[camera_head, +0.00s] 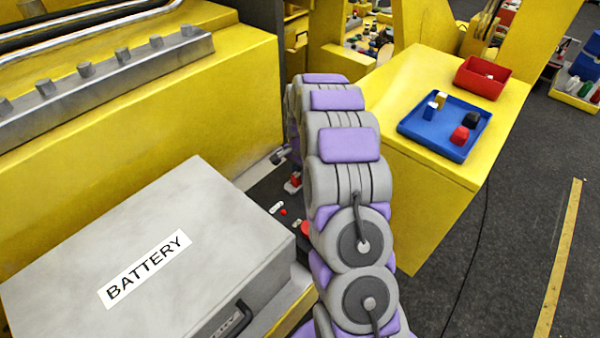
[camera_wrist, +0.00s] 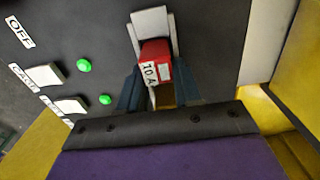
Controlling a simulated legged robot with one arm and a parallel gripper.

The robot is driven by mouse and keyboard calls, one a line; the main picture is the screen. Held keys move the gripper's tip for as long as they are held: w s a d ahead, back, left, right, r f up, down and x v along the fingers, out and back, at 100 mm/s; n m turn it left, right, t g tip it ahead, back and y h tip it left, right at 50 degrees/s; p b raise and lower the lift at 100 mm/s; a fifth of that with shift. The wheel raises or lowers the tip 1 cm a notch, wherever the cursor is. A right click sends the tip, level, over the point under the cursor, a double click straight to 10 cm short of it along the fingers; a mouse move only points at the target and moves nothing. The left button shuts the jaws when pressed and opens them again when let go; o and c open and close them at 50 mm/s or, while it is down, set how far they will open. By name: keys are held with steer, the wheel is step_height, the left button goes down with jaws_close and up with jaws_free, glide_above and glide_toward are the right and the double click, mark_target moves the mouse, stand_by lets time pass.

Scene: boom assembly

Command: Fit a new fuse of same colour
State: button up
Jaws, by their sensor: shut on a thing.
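In the wrist view, a red fuse (camera_wrist: 155,60) with a white "10 A" label sits between the fingertips of my gripper (camera_wrist: 158,85), which is shut on it. A pale grey holder (camera_wrist: 152,22) shows right behind the fuse on the dark panel (camera_wrist: 105,30). I cannot tell how deep the fuse sits in it. In the head view my arm hides most of the panel and my gripper. On the yellow stand, a blue tray (camera_head: 415,129) holds a red fuse (camera_head: 460,135), a black one (camera_head: 471,120), a blue one (camera_head: 431,110) and a yellow one (camera_head: 441,100).
A red bin (camera_head: 483,79) with a small item in it stands behind the tray. A grey battery box (camera_head: 150,240) is at the left of my arm. In the wrist view, green lights (camera_wrist: 84,65) and white switches (camera_wrist: 48,73) are on the panel, left of the fuse.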

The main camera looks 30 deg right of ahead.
steer(key=shift+f, duration=0.1)
steer(key=o, duration=1.1)
steer(key=shift+a+f, duration=0.15)
steer(key=shift+s, duration=0.1)
steer(key=shift+d, duration=0.2)
steer(key=shift+r, duration=0.3)
step_height(320, 180, up, 17)
steer(key=b, duration=0.1)
steer(key=shift+d+f, duration=0.1)
